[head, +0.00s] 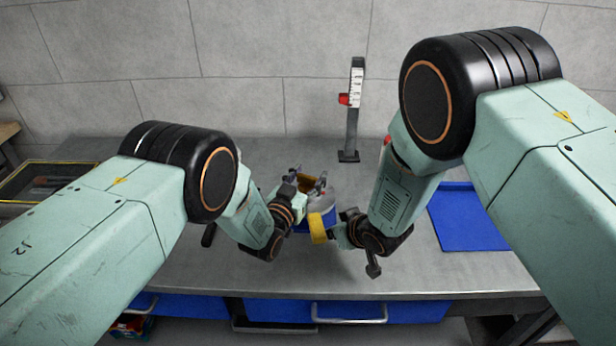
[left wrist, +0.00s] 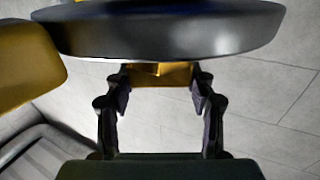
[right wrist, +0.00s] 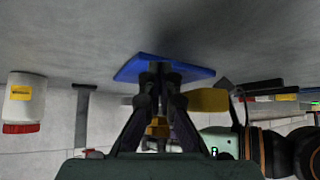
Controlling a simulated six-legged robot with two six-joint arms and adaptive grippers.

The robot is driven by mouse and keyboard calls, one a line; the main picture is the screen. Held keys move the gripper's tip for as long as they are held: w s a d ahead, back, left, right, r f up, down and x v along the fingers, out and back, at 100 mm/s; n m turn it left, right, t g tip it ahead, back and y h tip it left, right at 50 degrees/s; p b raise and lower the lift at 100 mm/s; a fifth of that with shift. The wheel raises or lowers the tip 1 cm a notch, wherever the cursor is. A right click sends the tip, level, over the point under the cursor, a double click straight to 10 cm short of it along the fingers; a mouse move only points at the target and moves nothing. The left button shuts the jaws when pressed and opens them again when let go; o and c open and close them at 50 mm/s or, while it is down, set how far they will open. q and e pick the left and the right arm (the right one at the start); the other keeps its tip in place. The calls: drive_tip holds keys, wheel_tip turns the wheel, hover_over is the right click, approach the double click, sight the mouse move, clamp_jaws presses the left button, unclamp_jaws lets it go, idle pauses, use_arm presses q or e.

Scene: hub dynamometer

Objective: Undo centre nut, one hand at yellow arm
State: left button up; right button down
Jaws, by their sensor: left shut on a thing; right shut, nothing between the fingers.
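The brass centre nut (left wrist: 160,75) sits between the fingertips of my left gripper (left wrist: 158,88) in the left wrist view, against a dark round disc (left wrist: 170,38). In the head view my left gripper (head: 307,181) is shut on it at the hub device, whose grey drum (head: 326,200) is partly hidden. The yellow arm (head: 317,229) points toward the front of the device and also shows in the left wrist view (left wrist: 28,65). My right gripper (head: 338,232) is shut and empty close beside the yellow arm; contact cannot be told. Its fingers fill the middle of the right wrist view (right wrist: 160,80).
A post with a white scale and red slider (head: 350,110) stands behind the device. A blue mat (head: 468,218) lies at the right of the grey bench (head: 230,275). A framed tray (head: 45,180) lies far left. A white jar with a red lid (right wrist: 22,103) shows in the right wrist view.

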use_arm(q)
drive_tip(key=c, duration=0.5)
drive_tip(key=shift+n+y, duration=0.3)
drive_tip(key=shift+y, duration=0.2)
drive_tip(key=shift+r+n+t+y, duration=0.1)
drive_tip(key=shift+n+t+y, duration=0.5)
drive_tip(key=shift+y, duration=0.4)
drive_tip(key=shift+n+y, duration=0.6)
drive_tip(key=shift+y, duration=0.2)
drive_tip(key=o, duration=1.2)
drive_tip(key=shift+c, duration=0.2)
drive_tip(key=shift+a+m+h, duration=0.1)
drive_tip(key=shift+m+h, duration=0.3)
drive_tip(key=shift+h, duration=0.2)
